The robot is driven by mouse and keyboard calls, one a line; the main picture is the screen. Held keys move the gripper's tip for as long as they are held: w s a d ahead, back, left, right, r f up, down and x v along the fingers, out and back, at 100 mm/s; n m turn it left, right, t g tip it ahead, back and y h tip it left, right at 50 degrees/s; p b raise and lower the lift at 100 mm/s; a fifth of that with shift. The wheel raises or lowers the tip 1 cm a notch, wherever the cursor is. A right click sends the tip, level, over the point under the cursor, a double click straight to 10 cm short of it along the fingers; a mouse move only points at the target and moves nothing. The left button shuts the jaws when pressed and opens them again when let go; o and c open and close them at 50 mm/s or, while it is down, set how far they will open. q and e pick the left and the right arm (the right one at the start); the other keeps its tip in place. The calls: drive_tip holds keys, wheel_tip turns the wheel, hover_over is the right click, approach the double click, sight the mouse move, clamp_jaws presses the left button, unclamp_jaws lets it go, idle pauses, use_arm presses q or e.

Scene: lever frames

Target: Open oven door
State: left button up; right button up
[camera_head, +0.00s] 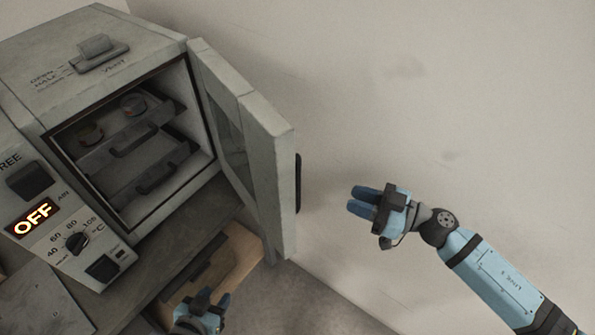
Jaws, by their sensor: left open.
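The oven (45,45) is a worn grey box at the left. Its door (245,150) stands wide open, swung out to the right, with a window in it and a dark handle (298,183) on its outer side. The oven's inside shows two dark shelves with handles. My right gripper (361,201) is to the right of the door, apart from the handle and empty; the gap between its fingers is unclear. My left gripper (213,297) is at the bottom edge, below the oven and door, open with nothing seen between its fingers.
The control panel (60,225) has a lit OFF display and a dial. A vent lever (97,50) sits on the oven top. A brown box (235,258) lies below the oven, near my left gripper. A bare wall (420,90) fills the right side.

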sight(298, 181)
drive_tip(key=p+x, duration=0.1)
drive_tip(key=x, duration=1.2)
drive_tip(key=shift+a+p, duration=0.35)
drive_tip(key=shift+a, duration=0.1)
clamp_jaws()
drive_tip(key=shift+d, duration=0.1)
